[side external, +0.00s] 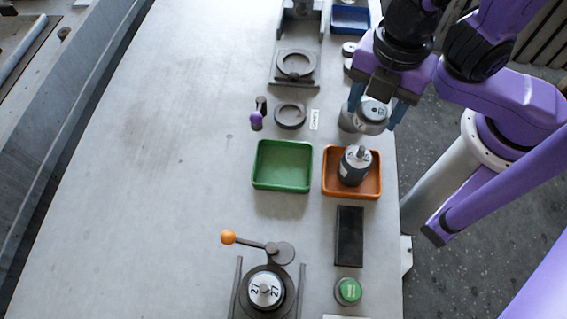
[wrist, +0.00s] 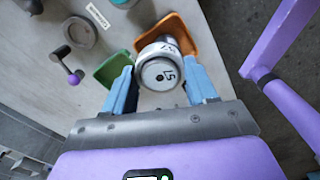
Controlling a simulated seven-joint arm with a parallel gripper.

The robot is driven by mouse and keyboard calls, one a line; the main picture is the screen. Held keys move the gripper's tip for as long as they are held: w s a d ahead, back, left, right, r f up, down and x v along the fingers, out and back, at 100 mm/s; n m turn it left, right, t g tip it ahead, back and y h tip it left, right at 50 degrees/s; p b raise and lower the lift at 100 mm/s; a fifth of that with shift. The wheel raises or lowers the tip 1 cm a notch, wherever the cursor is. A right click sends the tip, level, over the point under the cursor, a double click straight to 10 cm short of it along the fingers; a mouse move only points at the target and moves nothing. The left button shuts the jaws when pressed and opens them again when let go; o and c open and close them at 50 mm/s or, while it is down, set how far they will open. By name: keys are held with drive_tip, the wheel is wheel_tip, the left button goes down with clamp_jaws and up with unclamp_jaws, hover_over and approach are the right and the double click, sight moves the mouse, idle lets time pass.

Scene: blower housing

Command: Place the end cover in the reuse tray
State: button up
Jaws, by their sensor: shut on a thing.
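My gripper (side external: 376,112) is shut on a round silver end cover (side external: 372,110), held above the table at the right edge, behind the orange tray. In the wrist view my gripper (wrist: 162,90) has a blue finger on each side of the end cover (wrist: 162,74), whose face carries a number and a small dark hole. The green tray (side external: 282,160) is empty. The orange tray (side external: 329,188) beside it holds a dark motor (side external: 355,168) with a silver top. I see no label that tells which is the reuse tray.
A fixture with a numbered silver disc (side external: 265,289) and an orange-knobbed lever (side external: 229,237) stands at the front. A black block (side external: 349,236) and a green button (side external: 348,291) lie right of it. A dark ring (side external: 290,115) sits behind the green tray. The left table is clear.

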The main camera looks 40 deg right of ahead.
drive_tip(key=shift+s+a, duration=0.15)
drive_tip(key=shift+s, duration=0.1)
drive_tip(key=shift+a+f, duration=0.2)
drive_tip(key=shift+a, duration=0.05)
drive_tip(key=w+a+f, duration=0.4)
drive_tip(key=w+a, duration=0.1)
drive_tip(key=a, duration=0.2)
hover_over(283, 168)
drive_tip(key=f, duration=0.5)
drive_tip(key=shift+s+d, duration=0.15)
drive_tip(key=shift+d, duration=0.1)
drive_tip(key=shift+a+f, duration=0.1)
drive_tip(key=shift+f, duration=0.1)
drive_tip(key=shift+a+f, duration=0.1)
drive_tip(key=shift+f, duration=1.55)
drive_tip(key=shift+f, duration=0.2)
drive_tip(key=o, duration=0.8)
